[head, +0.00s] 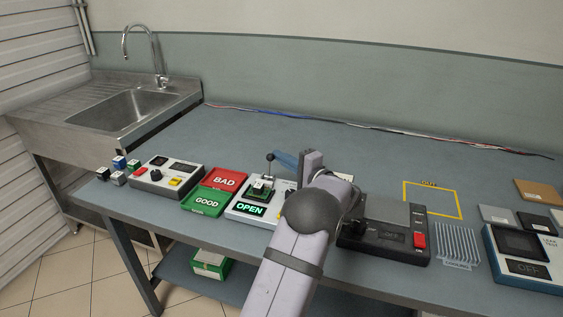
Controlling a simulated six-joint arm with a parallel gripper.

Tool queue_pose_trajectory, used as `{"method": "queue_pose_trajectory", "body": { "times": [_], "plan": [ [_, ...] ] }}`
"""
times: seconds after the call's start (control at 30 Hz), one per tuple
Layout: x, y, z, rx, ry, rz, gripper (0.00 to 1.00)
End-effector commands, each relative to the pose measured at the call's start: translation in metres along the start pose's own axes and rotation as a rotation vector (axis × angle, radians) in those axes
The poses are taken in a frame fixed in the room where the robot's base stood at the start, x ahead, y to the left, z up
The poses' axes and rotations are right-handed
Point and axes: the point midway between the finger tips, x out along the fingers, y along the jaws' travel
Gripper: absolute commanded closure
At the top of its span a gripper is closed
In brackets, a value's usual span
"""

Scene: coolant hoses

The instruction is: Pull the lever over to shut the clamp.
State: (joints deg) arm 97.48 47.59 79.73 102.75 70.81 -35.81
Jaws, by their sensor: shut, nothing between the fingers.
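The clamp station (237,214) is a white box near the front edge of the table, and its green display reads OPEN. On it stands the clamp lever (267,168), roughly upright with a dark ball knob on top. A small green part (262,188) sits at the clamp below the lever. My gripper (280,157), shut and empty, shows as a narrow blue shape just right of the knob. I cannot tell whether it touches the knob. My arm hides the right side of the station.
Left of the station lie a red BAD tray (224,180) and a green GOOD tray (207,202), then a control box (168,174). Right of my arm is a black box with a red switch (385,240).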

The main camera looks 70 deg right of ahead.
Motion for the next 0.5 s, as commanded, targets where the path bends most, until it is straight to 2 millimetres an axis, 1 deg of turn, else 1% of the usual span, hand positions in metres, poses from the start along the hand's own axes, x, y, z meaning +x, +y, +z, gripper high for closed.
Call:
{"method": "queue_pose_trajectory", "body": {
  "times": [0.3, 0.43, 0.5],
  "plan": [
    [-0.001, 0.000, 0.000, 0.001, -0.001, 0.001, 1.00],
    [-0.009, 0.001, 0.000, 0.001, 0.000, 0.001, 1.00],
    [-0.017, 0.001, -0.001, 0.000, 0.002, 0.000, 1.00]
  ]
}}
